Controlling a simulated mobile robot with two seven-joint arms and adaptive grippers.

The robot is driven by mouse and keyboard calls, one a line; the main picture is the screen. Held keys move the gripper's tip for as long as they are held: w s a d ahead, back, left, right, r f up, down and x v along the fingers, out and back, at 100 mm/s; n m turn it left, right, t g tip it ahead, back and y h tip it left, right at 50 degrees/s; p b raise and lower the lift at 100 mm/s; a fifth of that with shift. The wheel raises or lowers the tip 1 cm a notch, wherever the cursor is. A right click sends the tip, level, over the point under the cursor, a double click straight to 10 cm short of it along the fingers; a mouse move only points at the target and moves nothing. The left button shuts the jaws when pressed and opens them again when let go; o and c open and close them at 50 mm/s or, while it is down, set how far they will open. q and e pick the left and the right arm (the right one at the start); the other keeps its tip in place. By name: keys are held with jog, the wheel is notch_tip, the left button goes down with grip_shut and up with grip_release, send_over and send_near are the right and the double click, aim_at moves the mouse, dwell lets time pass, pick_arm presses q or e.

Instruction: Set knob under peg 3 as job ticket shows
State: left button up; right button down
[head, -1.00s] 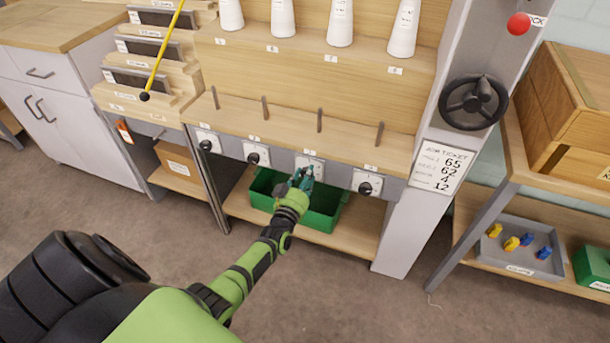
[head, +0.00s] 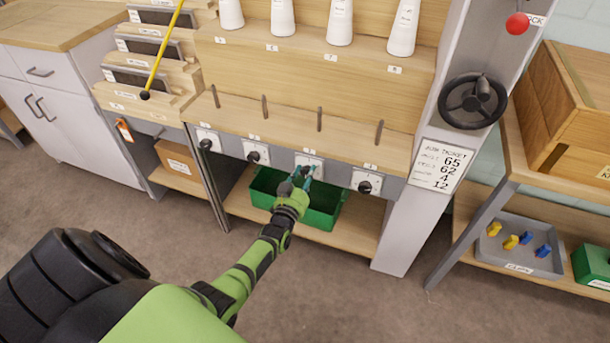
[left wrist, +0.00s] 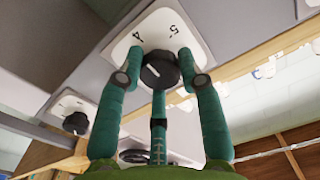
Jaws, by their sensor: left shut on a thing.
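The knob (left wrist: 160,68) under peg 3 is black with a white pointer mark, on a white dial plate (left wrist: 150,27) where "4" and "5" can be read in the left wrist view. My left gripper (head: 303,174) is at this knob in the head view, and its teal fingers (left wrist: 160,80) close around the knob in the left wrist view. Peg 3 (head: 319,118) stands on the wooden ledge above. The job ticket (head: 441,165) hangs on the grey post to the right and shows 65, 62, 4 and 12. My right gripper is not in view.
Other knobs stand to the left (head: 254,157) and right (head: 365,187) of it on the same grey rail. A green bin (head: 322,217) sits on the shelf below. A black handwheel (head: 472,101) is on the right post. The floor in front is clear.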

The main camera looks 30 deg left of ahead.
pick_arm(q)
jog(key=o, duration=1.1)
jog(key=shift+s+d+f, duration=0.1)
jog(key=shift+d+f, duration=0.05)
jog(key=shift+f, duration=0.25)
jog(key=shift+o, duration=0.2)
jog(key=shift+r, duration=0.1)
jog(key=v, duration=1.2)
jog(key=shift+r, duration=0.1)
